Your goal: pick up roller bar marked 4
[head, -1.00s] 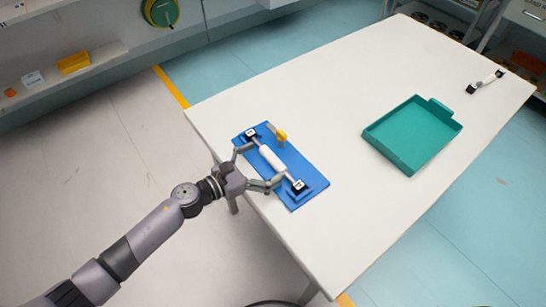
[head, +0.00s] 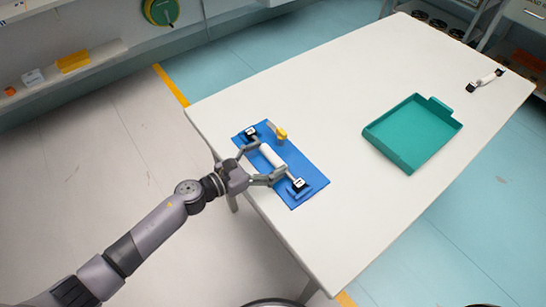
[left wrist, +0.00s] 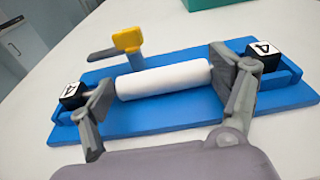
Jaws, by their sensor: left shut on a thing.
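The roller bar marked 4 (head: 271,156) has a white roller and black end blocks with white labels. It lies in the blue holder (head: 312,160) near the table's left edge. In the left wrist view the roller (left wrist: 165,82) runs across the middle, and a 4 is readable on the right end block. My left gripper (head: 268,160) is shut on the bar, with one finger near each end of the white roller. The bar still sits at the holder's level. A yellow-topped lever (left wrist: 127,40) stands behind the roller. My right gripper is not in view.
A green tray (head: 413,165) stands empty on the white table (head: 340,90). Another roller bar (head: 485,81) lies at the far right corner. The table between holder and tray is clear. Shelves stand at the back left and back right.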

